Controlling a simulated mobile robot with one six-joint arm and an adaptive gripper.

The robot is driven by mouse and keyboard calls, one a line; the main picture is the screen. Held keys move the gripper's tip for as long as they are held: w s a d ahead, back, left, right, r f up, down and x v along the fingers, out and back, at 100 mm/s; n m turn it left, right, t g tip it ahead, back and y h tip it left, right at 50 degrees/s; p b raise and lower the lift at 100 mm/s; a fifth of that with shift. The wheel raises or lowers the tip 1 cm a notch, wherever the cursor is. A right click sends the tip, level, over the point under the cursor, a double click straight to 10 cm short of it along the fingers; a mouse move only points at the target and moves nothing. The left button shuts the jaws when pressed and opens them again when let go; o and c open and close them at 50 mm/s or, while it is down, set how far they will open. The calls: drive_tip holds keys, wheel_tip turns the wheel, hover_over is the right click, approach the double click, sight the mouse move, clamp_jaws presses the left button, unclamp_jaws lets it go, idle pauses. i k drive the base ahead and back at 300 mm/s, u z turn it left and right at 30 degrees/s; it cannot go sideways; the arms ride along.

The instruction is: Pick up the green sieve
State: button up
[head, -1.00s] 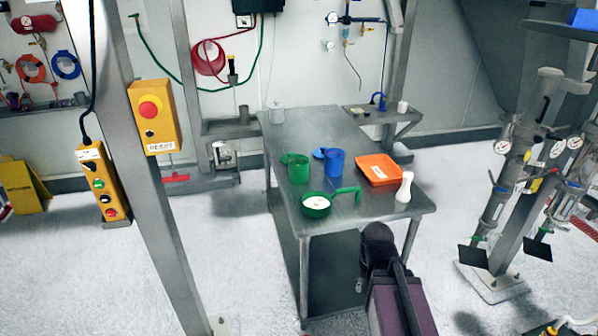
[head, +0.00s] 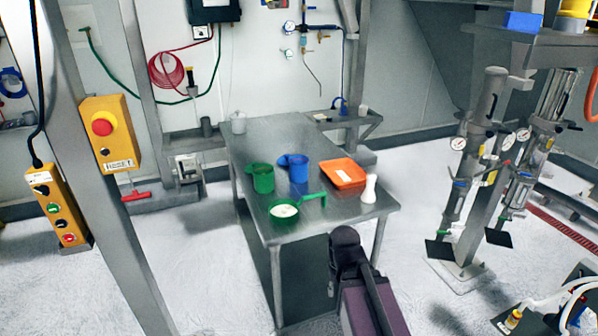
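The green sieve (head: 284,211) lies at the front left corner of the steel table (head: 318,218), its green handle pointing right. White powder shows inside its bowl. A green cup (head: 263,178) and a blue cup (head: 298,170) stand behind it. My purple and black arm shows at the bottom centre, in front of the table and below its top. My gripper's fingers cannot be made out in this view.
An orange tray (head: 343,171) and a white bottle (head: 368,189) stand on the table's right part. A clear bottle (head: 238,123) is at the far end. A post with a yellow button box (head: 109,135) stands left of the table. Piping stands to the right.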

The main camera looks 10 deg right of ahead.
sight(283, 212)
drive_tip(key=k, duration=1.35)
drive_tip(key=u, duration=0.25)
drive_tip(key=i, duration=1.8)
drive_tip(key=z, duration=0.35)
